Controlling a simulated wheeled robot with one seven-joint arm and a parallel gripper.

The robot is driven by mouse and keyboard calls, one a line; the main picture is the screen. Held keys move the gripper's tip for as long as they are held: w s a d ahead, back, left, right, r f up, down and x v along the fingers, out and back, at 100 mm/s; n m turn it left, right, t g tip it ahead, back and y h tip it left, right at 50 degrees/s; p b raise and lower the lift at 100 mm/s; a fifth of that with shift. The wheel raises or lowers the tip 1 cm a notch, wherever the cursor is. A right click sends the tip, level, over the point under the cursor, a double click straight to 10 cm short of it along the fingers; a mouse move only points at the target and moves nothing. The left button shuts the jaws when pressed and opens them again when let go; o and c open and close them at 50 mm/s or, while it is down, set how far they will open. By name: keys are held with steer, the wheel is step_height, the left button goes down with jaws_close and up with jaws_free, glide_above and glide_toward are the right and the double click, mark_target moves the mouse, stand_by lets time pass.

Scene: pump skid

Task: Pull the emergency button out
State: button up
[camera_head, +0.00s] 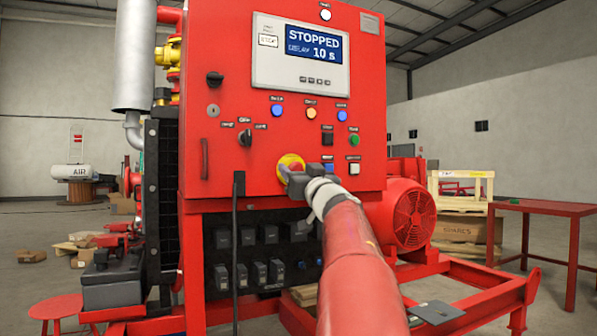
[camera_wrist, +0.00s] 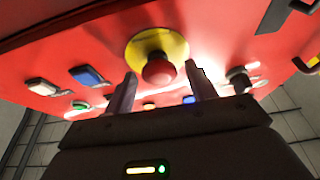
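The emergency button is a red mushroom knob on a round yellow plate on the red panel. In the wrist view the button (camera_wrist: 158,69) shows between the two fingers of my gripper (camera_wrist: 161,88), which are spread wide with a gap on each side of the knob. In the head view the yellow plate (camera_head: 290,161) shows at the panel's lower middle, and my gripper (camera_head: 288,176) covers much of the button. The display (camera_head: 313,47) reads STOPPED, DELAY 10 s.
Other buttons and switches sit close by on the panel, such as a blue button (camera_head: 328,168) and a white button (camera_head: 354,168). A door handle (camera_head: 205,160) is at the panel's left. A red motor (camera_head: 408,214) is at lower right, and a red table (camera_head: 545,208) stands beyond it.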

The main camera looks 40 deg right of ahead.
jaws_close()
steer(key=shift+s+a+r+p, duration=0.1)
steer(key=shift+s+r+p, duration=0.05)
steer(key=shift+s+p, duration=0.25)
steer(key=shift+s, duration=0.2)
steer(key=shift+f, duration=0.2)
steer(key=shift+o, duration=0.5)
jaws_free()
steer(key=b+v, duration=0.1)
steer(key=v, duration=0.7)
steer(key=shift+r, duration=0.1)
